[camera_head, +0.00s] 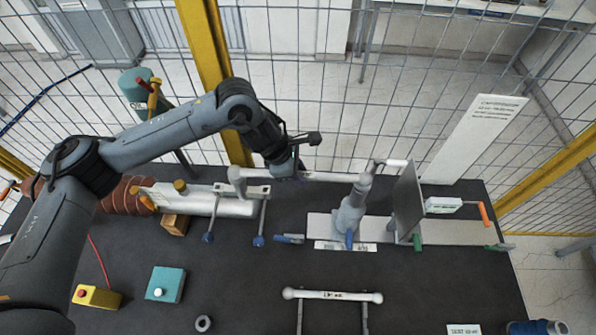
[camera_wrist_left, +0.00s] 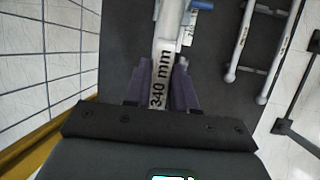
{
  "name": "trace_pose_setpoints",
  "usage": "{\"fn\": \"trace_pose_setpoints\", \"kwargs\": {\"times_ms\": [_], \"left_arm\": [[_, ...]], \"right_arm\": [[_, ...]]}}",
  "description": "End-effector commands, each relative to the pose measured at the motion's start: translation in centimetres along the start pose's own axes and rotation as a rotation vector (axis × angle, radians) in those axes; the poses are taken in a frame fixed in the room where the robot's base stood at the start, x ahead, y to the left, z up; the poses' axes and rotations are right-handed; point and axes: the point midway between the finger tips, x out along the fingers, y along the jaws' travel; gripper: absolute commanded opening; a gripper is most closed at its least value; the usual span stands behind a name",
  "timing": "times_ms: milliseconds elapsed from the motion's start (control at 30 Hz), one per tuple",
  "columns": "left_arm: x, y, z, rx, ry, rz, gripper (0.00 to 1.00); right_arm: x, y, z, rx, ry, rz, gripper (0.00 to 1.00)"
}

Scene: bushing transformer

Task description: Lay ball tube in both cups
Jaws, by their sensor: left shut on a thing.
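My left gripper (camera_head: 291,172) is shut on a pale grey ball tube (camera_head: 325,176), holding it roughly level. In the left wrist view, the tube (camera_wrist_left: 164,62) lies between the purple fingers (camera_wrist_left: 158,90) and reads "340 mm". Its left end is at the bushing-side cup (camera_head: 237,180), above the white bracket. Its right end is at the top of the grey post (camera_head: 349,215), where the other cup appears to be. The balls hide the cup insides, so I cannot tell whether either end is seated. My right gripper is not in view.
A second ball tube (camera_head: 333,295) lies on a rack at the front. A grey upright plate (camera_head: 408,200) stands right of the post. A brown ribbed bushing (camera_head: 127,195), teal box (camera_head: 165,285) and yellow button box (camera_head: 97,297) are at left.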

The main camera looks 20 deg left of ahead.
Motion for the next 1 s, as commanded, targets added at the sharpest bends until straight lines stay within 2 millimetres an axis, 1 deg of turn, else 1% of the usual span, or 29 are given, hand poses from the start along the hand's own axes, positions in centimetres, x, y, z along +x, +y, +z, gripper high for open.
{"fn": "trace_pose_setpoints", "kwargs": {"times_ms": [33,100,467,500,667,1000], "left_arm": [[0.36,-0.01,-0.11,0.0,-0.001,0.001,0.0],[0.51,-0.03,-0.17,0.0,-0.001,0.001,0.0],[0.56,-0.04,-0.19,0.0,-0.001,0.001,0.0],[0.56,-0.05,-0.19,0.0,-0.001,0.001,0.3],[0.58,-0.06,-0.21,0.0,-0.001,0.001,0.54],[0.49,-0.08,-0.27,0.0,0.0,0.0,0.55]], "right_arm": [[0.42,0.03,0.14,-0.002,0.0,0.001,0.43],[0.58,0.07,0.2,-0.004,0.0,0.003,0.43],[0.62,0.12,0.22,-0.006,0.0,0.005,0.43],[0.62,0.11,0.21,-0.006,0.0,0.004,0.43],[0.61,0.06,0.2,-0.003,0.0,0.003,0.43],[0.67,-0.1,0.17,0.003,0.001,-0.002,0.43]]}}
